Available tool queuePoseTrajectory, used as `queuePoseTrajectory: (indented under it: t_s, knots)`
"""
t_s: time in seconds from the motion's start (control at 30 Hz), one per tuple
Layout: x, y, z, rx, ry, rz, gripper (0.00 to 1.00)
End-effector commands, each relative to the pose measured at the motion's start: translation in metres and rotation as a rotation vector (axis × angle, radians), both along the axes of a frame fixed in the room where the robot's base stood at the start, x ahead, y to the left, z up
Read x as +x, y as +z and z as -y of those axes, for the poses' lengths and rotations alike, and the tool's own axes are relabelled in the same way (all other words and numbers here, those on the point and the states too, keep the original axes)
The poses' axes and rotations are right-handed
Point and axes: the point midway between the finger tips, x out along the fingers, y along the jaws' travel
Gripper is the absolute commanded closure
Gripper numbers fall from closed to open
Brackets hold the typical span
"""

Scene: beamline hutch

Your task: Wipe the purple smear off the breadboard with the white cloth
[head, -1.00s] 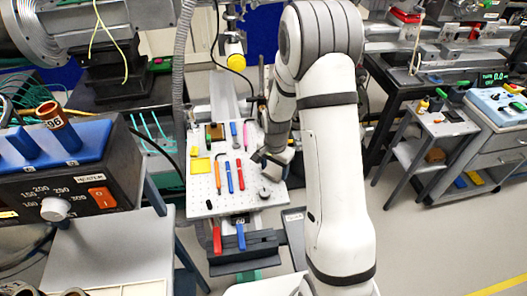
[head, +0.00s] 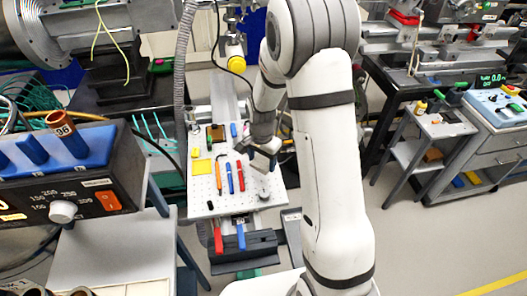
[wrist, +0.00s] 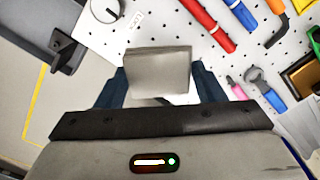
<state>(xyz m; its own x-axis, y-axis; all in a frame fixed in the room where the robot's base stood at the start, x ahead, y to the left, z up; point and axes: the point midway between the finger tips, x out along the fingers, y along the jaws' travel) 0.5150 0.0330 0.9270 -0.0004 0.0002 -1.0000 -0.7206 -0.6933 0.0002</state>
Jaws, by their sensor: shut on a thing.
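The white breadboard (head: 201,206), full of small holes, lies mid-left in the head view and fills the top of the wrist view (wrist: 98,40). My gripper (head: 263,151) is over its right part. In the wrist view my gripper (wrist: 157,80) has its dark blue fingers shut on a folded off-white cloth (wrist: 157,68). The cloth hangs above or against the breadboard; I cannot tell if it touches. I see no purple smear in either view; the cloth and gripper hide part of the board.
A heater box (head: 60,180) is left.

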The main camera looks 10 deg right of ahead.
Motion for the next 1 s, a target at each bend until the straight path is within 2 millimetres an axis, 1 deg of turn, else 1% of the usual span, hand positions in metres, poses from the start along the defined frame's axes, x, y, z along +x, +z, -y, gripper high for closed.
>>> queuePoseTrajectory:
  t_s: [0.03, 0.1, 0.23, 0.83, 0.93, 1.0]
  knots:
    - [0.000, 0.008, 0.000, 0.000, -0.001, 0.001, 0.59]
    - [0.000, 0.014, 0.001, 0.000, -0.001, 0.001, 0.59]
    - [0.000, 0.020, 0.001, 0.000, -0.002, 0.000, 0.59]
    - [0.000, 0.021, 0.002, 0.000, 0.004, 0.000, 0.59]
    - [0.000, 0.022, 0.004, 0.000, 0.055, 0.000, 0.59]
    - [0.001, 0.023, 0.008, -0.001, 0.133, -0.001, 0.59]
